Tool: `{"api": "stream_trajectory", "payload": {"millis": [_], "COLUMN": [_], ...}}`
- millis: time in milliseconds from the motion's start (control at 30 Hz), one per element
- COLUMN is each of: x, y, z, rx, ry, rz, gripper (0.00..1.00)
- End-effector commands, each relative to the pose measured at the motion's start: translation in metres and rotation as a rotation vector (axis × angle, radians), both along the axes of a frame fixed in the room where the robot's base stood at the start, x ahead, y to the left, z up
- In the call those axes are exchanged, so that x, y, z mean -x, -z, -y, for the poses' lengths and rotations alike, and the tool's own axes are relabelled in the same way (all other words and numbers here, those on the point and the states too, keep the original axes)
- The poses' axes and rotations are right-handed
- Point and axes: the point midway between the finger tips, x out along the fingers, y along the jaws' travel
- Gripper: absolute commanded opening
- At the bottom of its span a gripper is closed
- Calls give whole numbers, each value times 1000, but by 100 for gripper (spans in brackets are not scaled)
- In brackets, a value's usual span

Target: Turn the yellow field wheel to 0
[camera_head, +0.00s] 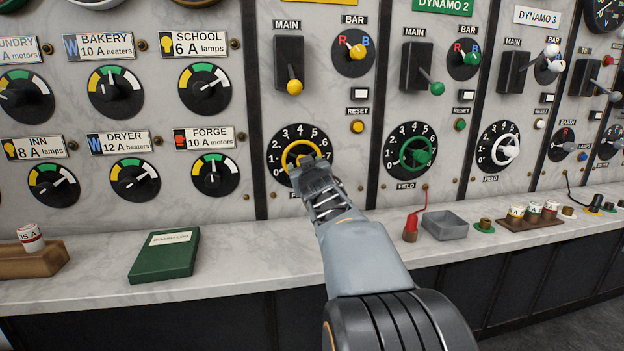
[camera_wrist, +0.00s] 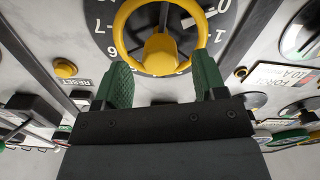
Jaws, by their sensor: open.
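The yellow field wheel (camera_head: 291,152) sits on a black dial (camera_head: 277,143) numbered 0 to 7 on the marble panel. Its lower part is hidden by my gripper (camera_head: 310,165) in the head view. In the wrist view, which is turned over, the yellow wheel (camera_wrist: 125,38) and its hub show at top centre. A white mark (camera_wrist: 187,22) shows inside the rim, on the side of the 1; its exact reading is unclear. My gripper (camera_wrist: 163,72) is open, with its green fingers apart on either side of the wheel's near part. I cannot tell whether they touch it.
A yellow-handled main switch (camera_head: 290,75) is above the dial, with a yellow reset button (camera_head: 357,127) to its right. A green wheel (camera_head: 416,152) is farther right.

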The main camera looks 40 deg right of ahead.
Motion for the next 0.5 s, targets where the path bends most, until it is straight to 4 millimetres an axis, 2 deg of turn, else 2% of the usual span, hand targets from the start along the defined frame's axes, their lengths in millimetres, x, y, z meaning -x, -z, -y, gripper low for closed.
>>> {"api": "stream_trajectory", "payload": {"millis": [200, 500], "x": [43, 85], "y": [-3, -3], "z": [-21, -41], "rx": [3, 1], "ry": [1, 0], "rz": [2, 2], "gripper": [65, 65]}}
